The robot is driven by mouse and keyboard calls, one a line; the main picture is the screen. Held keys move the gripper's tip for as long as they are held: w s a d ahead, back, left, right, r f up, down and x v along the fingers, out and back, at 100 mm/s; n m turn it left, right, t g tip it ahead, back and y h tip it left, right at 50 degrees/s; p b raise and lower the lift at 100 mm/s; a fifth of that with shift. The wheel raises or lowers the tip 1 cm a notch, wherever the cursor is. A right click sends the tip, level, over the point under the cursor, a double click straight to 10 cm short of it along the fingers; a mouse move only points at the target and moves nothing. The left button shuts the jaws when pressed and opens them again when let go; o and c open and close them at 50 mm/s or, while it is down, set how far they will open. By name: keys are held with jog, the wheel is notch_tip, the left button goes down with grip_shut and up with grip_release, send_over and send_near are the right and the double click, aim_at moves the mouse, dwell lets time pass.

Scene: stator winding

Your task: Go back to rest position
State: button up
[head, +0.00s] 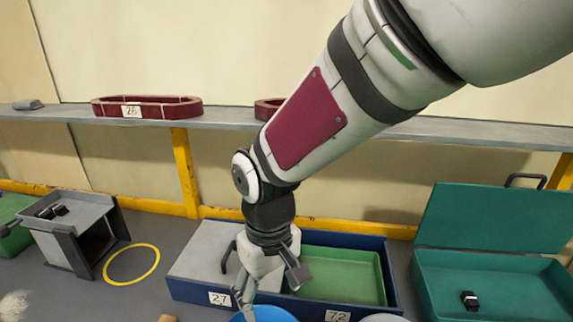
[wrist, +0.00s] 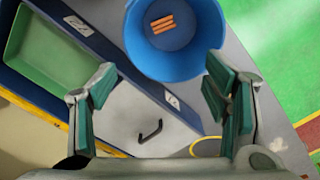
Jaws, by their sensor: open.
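My gripper (head: 262,283) hangs pointing down at the end of my arm, in front of the blue box with the labels 27 and 72. In the wrist view my gripper (wrist: 160,100) has its two green-padded fingers wide apart with nothing between them. A blue round bucket (wrist: 188,52) with several small orange-brown pieces (wrist: 162,24) inside lies just beyond the fingertips in the wrist view. The bucket's rim (head: 263,315) also shows at the bottom of the head view, mostly cut off.
A blue box (head: 190,290) holds a green tray (head: 340,275) and a grey lid with a black handle. A teal open case (head: 490,280) holds a small black part (head: 470,300). A grey shelf (head: 230,117) bears a dark red ring (head: 165,106) labelled 26. A grey stand (head: 75,230) is left.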

jog(key=d+r+m+t, duration=0.3)
jog(key=d+r+m, duration=0.1)
jog(key=d+r, duration=0.75)
jog(key=s+d+r+m+t, duration=0.2)
jog(key=s+d+r+m, duration=0.1)
jog(key=s+d, duration=0.5)
jog(key=d, duration=0.3)
jog(key=shift+b, duration=0.4)
